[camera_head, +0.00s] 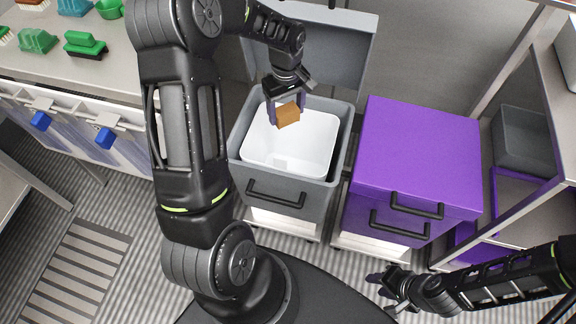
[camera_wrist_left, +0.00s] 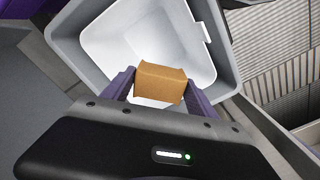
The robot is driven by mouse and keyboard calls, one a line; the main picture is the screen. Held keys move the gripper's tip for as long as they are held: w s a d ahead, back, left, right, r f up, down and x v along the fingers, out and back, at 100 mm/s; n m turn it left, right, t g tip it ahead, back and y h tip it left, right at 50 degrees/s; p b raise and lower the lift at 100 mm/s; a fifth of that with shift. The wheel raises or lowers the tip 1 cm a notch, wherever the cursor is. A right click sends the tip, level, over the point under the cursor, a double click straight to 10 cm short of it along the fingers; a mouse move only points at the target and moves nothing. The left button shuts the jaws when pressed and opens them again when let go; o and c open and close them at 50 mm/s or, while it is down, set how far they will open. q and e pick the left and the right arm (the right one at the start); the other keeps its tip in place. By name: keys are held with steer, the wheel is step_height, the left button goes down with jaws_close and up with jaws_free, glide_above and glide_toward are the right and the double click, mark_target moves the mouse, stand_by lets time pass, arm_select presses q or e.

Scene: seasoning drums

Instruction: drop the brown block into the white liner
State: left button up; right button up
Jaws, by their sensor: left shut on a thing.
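The brown block (camera_head: 288,115) is held between the fingers of my left gripper (camera_head: 287,109), above the open grey drum. It also shows between the purple fingers in the left wrist view (camera_wrist_left: 160,82). The white liner (camera_head: 300,148) lines the inside of the grey drum (camera_head: 262,184) and looks empty apart from a small pale patch at its bottom. In the left wrist view the liner (camera_wrist_left: 120,40) lies beyond the block. My right gripper (camera_head: 391,283) is low at the right, away from the drums; its finger opening is unclear.
The grey drum's lid (camera_head: 340,62) stands open behind it. A closed purple drum (camera_head: 418,150) stands to the right. A counter with green brushes (camera_head: 85,45) is at upper left, with blue clips (camera_head: 105,138) below it. A metal shelf (camera_head: 515,215) is at right.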

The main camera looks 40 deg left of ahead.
arm_select(q)
steer(key=o, duration=1.4)
step_height(320, 180, up, 8)
steer(key=shift+f, duration=0.1)
stand_by(0.5)
